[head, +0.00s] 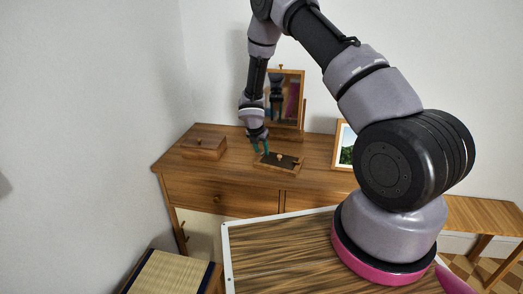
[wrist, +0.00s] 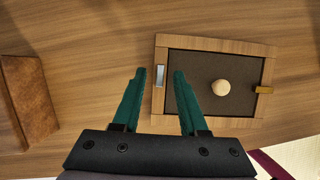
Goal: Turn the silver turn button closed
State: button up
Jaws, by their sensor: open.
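The silver turn button (wrist: 160,76) is a small bright bar on the left rail of a wooden frame (wrist: 215,41) around a dark panel (wrist: 195,95). It lies lengthwise along that rail. A brass-coloured turn button (wrist: 264,90) lies crosswise over the right rail, reaching the panel's edge. A round pale knob (wrist: 221,88) sits on the panel. My gripper (wrist: 160,72) is open and empty, its green fingertips to either side of the silver button in the wrist view. In the head view my gripper (head: 261,149) points down at the framed box (head: 279,171); I cannot tell whether it touches.
The box stands on a wooden dresser (head: 225,180). A closed wooden box (head: 204,147) is to its left, a standing mirror (head: 291,100) behind, and a picture frame (head: 342,145) to the right. Bare dresser top lies between the two boxes.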

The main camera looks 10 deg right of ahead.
jog(key=shift+c, duration=0.3)
grip_shut()
jog(key=shift+m, duration=0.4)
jog(key=m+g+h, duration=0.1)
jog(key=m, duration=0.2)
jog(key=shift+m, duration=0.3)
jog(key=m+g+h, duration=0.1)
jog(key=m+g, duration=0.1)
jog(key=m, duration=0.2)
jog(key=shift+m, duration=0.3)
jog(key=m+g, duration=0.1)
jog(key=m, duration=0.3)
jog(key=shift+m+g, duration=0.3)
jog(key=shift+g, duration=0.1)
jog(key=m, duration=0.2)
jog(key=m+g, duration=0.1)
jog(key=m, duration=0.1)
jog(key=shift+g+y, duration=0.3)
jog(key=shift+y, duration=0.1)
